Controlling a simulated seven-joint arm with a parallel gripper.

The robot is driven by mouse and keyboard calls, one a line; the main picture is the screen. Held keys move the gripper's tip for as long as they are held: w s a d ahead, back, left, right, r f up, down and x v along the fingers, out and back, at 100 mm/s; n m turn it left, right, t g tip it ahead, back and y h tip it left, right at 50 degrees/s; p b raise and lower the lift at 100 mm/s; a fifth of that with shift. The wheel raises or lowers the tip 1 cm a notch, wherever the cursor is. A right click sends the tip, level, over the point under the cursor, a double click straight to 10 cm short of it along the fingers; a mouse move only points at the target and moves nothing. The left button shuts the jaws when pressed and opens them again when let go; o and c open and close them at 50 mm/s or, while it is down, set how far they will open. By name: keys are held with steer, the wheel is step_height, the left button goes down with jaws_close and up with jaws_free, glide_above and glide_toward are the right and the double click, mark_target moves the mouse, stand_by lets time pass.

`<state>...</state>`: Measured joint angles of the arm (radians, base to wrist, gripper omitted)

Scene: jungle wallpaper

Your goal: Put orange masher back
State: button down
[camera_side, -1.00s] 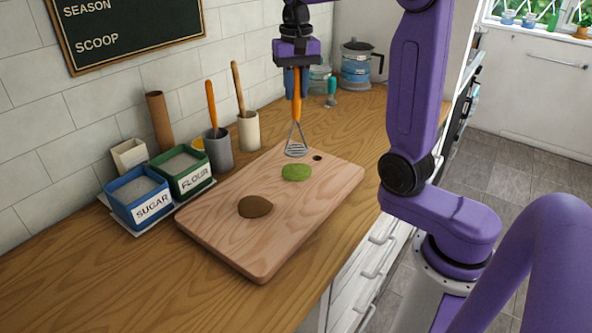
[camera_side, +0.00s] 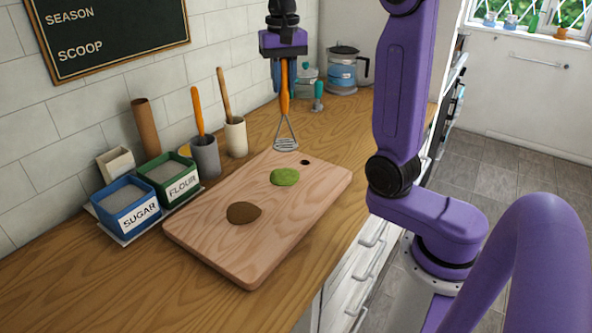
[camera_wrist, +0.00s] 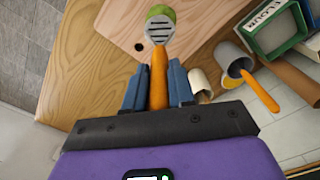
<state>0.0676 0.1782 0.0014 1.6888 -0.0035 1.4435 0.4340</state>
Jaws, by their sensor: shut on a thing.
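My gripper (camera_side: 284,77) is shut on the orange handle of the masher (camera_side: 284,98). The masher hangs upright with its grey wire head down, by the far end of the cutting board (camera_side: 215,246). In the wrist view my gripper's blue fingers (camera_wrist: 157,88) flank the orange handle of the masher (camera_wrist: 158,80), and the slotted head points away. A grey cup (camera_side: 206,157) holds another orange-handled tool (camera_side: 197,112), and a cream cup (camera_side: 236,138) holds a wooden-handled tool (camera_side: 223,95); both cups stand left of the masher.
A green patty (camera_side: 284,177) and a brown patty (camera_side: 243,213) lie on the board. Blue sugar (camera_side: 127,207) and green flour (camera_side: 170,178) boxes stand at left by the wall. A glass jar and a kettle (camera_side: 342,72) stand behind. The counter's front left is clear.

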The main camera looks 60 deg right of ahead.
steer(key=s+d+m, duration=0.8)
steer(key=s+d, duration=0.6)
steer(key=s, duration=0.1)
steer(key=w+d+f, duration=0.8)
steer(key=w+f, duration=0.3)
steer(key=f, duration=0.2)
steer(key=shift+d, duration=0.15)
steer(key=shift+f, duration=0.2)
steer(key=c, duration=1)
jaws_free()
steer(key=shift+o, duration=0.2)
